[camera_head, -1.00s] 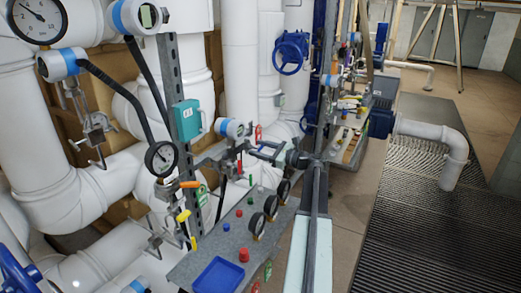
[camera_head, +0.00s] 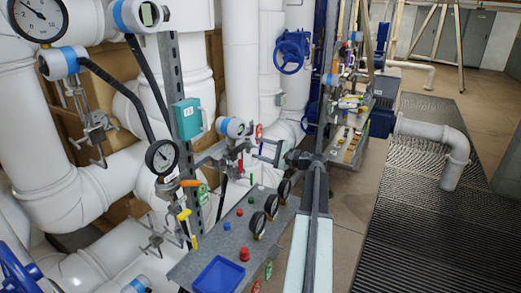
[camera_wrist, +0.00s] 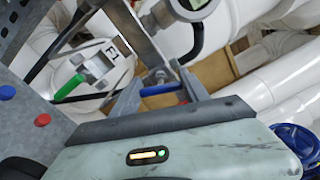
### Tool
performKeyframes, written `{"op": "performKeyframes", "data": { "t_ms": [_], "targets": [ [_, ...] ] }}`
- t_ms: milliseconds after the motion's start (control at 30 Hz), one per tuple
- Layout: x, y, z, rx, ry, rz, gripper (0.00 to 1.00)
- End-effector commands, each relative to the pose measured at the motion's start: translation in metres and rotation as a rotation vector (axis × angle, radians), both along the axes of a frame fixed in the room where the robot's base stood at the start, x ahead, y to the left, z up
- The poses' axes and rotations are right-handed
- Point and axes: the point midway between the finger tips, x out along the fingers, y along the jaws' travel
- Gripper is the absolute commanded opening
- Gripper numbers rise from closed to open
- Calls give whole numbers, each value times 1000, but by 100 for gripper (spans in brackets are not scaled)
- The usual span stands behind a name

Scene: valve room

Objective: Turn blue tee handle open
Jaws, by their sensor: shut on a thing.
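The blue tee handle (camera_wrist: 158,90) shows in the wrist view as a short blue bar between my fingers, with a metal stem just beyond it. My gripper (camera_wrist: 160,77) is shut on this handle, one finger on each side. In the head view my gripper (camera_head: 262,150) reaches left to the small valve group behind the grey panel. The blue handle is too small and too covered by the fingers to make out there.
A green lever (camera_wrist: 68,87) and a white tag lie left of my fingers in the wrist view. The grey panel (camera_head: 205,255) below my arm carries dials, buttons and a blue tray (camera_head: 218,274). White pipes stand behind; grating floor (camera_head: 420,220) lies right.

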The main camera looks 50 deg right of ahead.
Motion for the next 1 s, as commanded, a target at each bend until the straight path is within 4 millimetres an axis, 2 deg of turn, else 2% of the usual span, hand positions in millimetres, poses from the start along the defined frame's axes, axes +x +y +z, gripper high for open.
{"op": "performKeyframes", "data": {
  "t_ms": [200, 500, 1000],
  "targets": [
    [-1, 1, -2, -167, -38, 1, 12],
    [-1, 0, -3, -318, -75, 1, 12],
    [-2, 0, -3, -378, -89, 2, 12]
  ]
}}
